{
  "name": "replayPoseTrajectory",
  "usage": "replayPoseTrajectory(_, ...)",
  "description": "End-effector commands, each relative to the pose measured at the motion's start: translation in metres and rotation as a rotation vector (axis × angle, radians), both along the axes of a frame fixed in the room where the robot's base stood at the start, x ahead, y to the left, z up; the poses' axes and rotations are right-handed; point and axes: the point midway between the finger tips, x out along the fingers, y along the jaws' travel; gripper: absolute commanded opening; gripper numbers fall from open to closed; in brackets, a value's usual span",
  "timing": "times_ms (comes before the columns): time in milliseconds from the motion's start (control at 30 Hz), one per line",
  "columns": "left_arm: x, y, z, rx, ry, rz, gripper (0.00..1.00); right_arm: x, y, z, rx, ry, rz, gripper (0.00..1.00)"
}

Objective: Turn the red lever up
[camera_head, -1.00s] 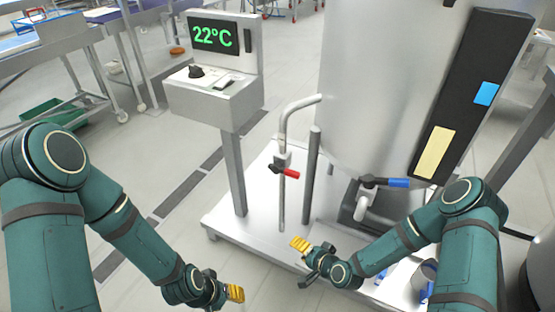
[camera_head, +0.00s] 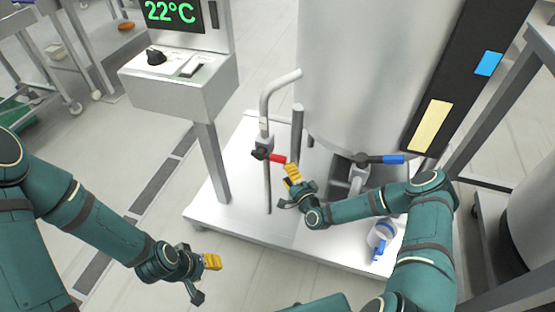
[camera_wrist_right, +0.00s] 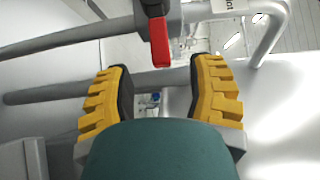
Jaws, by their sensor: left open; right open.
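The red lever (camera_head: 277,158) sits on a valve on the thin bent pipe left of the big steel tank. In the head view it points to the right, roughly level. In the right wrist view the red lever (camera_wrist_right: 160,42) reaches in from the top, between and just beyond the fingertips. My right gripper (camera_head: 289,185) is just below and right of the lever, open, with yellow ridged fingers (camera_wrist_right: 163,90) apart and nothing between them. My left gripper (camera_head: 205,275) is open and empty, low at the left over the floor.
A blue-handled valve (camera_head: 385,160) is on the tank's outlet, right of my right gripper. A blue and white jug-like item (camera_head: 380,238) stands on the white platform (camera_head: 222,205). A control box on a post (camera_head: 180,90) reads 22°C. The vertical pipe (camera_head: 267,190) runs beside the lever.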

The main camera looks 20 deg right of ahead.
Motion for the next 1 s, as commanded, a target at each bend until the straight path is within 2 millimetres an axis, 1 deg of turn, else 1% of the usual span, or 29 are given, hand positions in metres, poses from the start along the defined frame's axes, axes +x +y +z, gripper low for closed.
replayPoseTrajectory(33, 0.001, 0.0, -0.003, 0.0, -0.001, 0.0, 0.47, 0.011, 0.003, -0.001, -0.001, -0.003, 0.001, 0.55)
replayPoseTrajectory(200, 0.002, 0.0, -0.008, 0.0, -0.004, 0.001, 0.47, 0.043, 0.009, -0.001, -0.001, -0.002, 0.001, 0.55)
replayPoseTrajectory(400, 0.003, 0.001, -0.013, 0.002, -0.007, 0.002, 0.47, 0.069, 0.014, -0.001, -0.002, -0.001, 0.001, 0.55)
replayPoseTrajectory(600, 0.003, 0.0, -0.014, 0.002, -0.008, 0.002, 0.47, 0.079, 0.016, 0.0, 0.0, 0.0, 0.0, 0.55)
replayPoseTrajectory(867, 0.003, 0.0, -0.014, 0.002, -0.008, 0.002, 0.47, 0.079, 0.016, 0.0, 0.0, 0.001, 0.0, 0.55)
replayPoseTrajectory(900, 0.003, 0.0, -0.014, 0.001, -0.008, 0.002, 0.47, 0.079, 0.016, 0.0, 0.0, 0.001, 0.0, 0.47)
replayPoseTrajectory(967, 0.003, 0.0, -0.014, 0.001, -0.008, 0.002, 0.47, 0.079, 0.015, 0.0, 0.0, 0.001, 0.0, 0.26)
replayPoseTrajectory(1000, 0.003, 0.0, -0.014, 0.002, -0.008, 0.002, 0.47, 0.079, 0.015, 0.0, 0.0, 0.001, 0.0, 0.12)
